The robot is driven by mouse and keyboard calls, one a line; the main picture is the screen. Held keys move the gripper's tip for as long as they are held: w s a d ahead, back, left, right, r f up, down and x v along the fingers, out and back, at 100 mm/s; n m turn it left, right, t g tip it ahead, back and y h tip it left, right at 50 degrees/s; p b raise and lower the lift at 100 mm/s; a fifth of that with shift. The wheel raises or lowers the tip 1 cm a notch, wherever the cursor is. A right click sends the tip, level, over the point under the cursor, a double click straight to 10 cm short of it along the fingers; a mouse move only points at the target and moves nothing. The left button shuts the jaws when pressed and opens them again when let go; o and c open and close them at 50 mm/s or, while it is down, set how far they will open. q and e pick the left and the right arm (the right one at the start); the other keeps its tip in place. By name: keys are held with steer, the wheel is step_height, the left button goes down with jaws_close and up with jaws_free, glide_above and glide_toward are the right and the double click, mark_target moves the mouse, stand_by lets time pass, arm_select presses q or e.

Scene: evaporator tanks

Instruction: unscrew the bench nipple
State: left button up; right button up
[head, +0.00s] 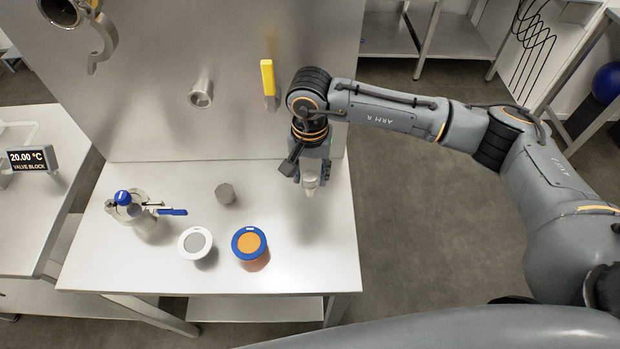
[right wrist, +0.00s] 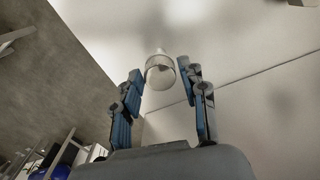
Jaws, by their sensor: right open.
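The bench nipple (head: 310,183) is a short pale metal piece near the right end of the bench, below my right gripper (head: 309,174). In the right wrist view the nipple (right wrist: 160,72) shows as a tapered cup-like piece between the fingertips of my right gripper (right wrist: 161,78). The two blue-grey fingers stand apart, one on each side, with visible gaps to it. The gripper is open and points down at the bench. In the head view the fingers partly hide the nipple, and its foot is hard to make out. My left gripper is not in view.
On the bench (head: 310,270) stand a valve with a blue handle (head: 130,205), a grey cylinder (head: 225,194), a white-rimmed cup (head: 195,242) and a blue-rimmed orange cup (head: 249,243).

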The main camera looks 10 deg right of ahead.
steer(key=m, duration=0.3)
steer(key=shift+b, duration=0.4)
steer(key=m+b, duration=0.1)
steer(key=m, duration=0.2)
steer(key=shift+f+m, duration=0.1)
steer(key=shift+m, duration=0.9)
steer(key=m+b, duration=0.1)
steer(key=m, duration=0.1)
steer(key=shift+m, duration=0.3)
steer(key=shift+m+b, duration=0.35)
steer(key=shift+m, duration=0.85)
jaws_close()
steer(key=n+b, duration=0.3)
steer(key=b, duration=0.1)
steer(key=shift+f+n, duration=0.15)
steer(key=shift+n, duration=0.15)
steer(key=shift+n+b, duration=0.3)
steer(key=shift+n, duration=0.1)
steer(key=shift+r+n, duration=0.2)
steer(key=shift+n, duration=0.2)
